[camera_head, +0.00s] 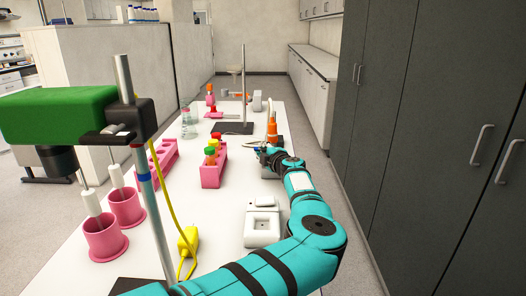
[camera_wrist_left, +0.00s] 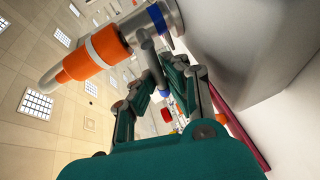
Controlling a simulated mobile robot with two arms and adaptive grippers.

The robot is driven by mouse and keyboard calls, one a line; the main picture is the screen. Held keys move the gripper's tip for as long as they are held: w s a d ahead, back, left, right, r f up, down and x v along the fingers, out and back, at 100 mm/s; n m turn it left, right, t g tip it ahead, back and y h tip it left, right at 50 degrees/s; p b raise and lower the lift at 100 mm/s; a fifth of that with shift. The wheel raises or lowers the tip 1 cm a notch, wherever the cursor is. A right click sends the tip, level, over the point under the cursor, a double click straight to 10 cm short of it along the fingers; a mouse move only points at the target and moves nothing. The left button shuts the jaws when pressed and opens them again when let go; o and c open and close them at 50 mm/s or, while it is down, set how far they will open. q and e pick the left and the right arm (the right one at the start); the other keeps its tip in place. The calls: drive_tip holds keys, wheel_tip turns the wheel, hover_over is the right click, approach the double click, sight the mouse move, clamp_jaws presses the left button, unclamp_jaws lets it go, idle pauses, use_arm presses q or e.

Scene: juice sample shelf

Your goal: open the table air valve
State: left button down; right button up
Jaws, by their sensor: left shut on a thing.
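The table air valve (camera_head: 272,127) shows as a small upright orange fitting toward the far right part of the white table. In the left wrist view the valve (camera_wrist_left: 95,54) is large, with an orange body, a pale band, a grey metal end and blue parts. My left gripper (camera_head: 266,154) is at the near side of the valve. In the left wrist view my left gripper (camera_wrist_left: 166,74) has its fingers closed around a thin grey lever of the valve. The exact contact is partly hidden by the fingers. My right gripper is not in view.
A pink rack (camera_head: 212,172) with colored-cap bottles stands left of my gripper. A small white scale (camera_head: 262,227) sits nearer on the table. A stand (camera_head: 243,90) rises behind. Pink cups (camera_head: 104,239) and a yellow cable (camera_head: 167,198) are at left. Dark cabinets (camera_head: 420,110) line the right.

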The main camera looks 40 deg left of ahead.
use_arm(q)
drive_tip(key=m, duration=0.1)
drive_tip(key=m+y, duration=0.1)
drive_tip(key=m, duration=0.1)
drive_tip(key=shift+w+d+r+p, duration=0.1)
drive_tip(key=shift+r+p, duration=0.25)
drive_tip(key=shift+p, duration=0.05)
drive_tip(key=shift+w+d+r+m+t+y, duration=0.1)
drive_tip(key=shift+r+m+t+y, duration=0.15)
drive_tip(key=shift+m, duration=0.35)
drive_tip(key=shift+d+r+m+t+y, duration=0.15)
drive_tip(key=shift+m+y, duration=0.2)
drive_tip(key=shift+m, duration=0.25)
drive_tip(key=shift+a+f, duration=0.1)
drive_tip(key=c, duration=1.6)
unclamp_jaws()
drive_tip(key=shift+c, duration=0.2)
drive_tip(key=v, duration=0.7)
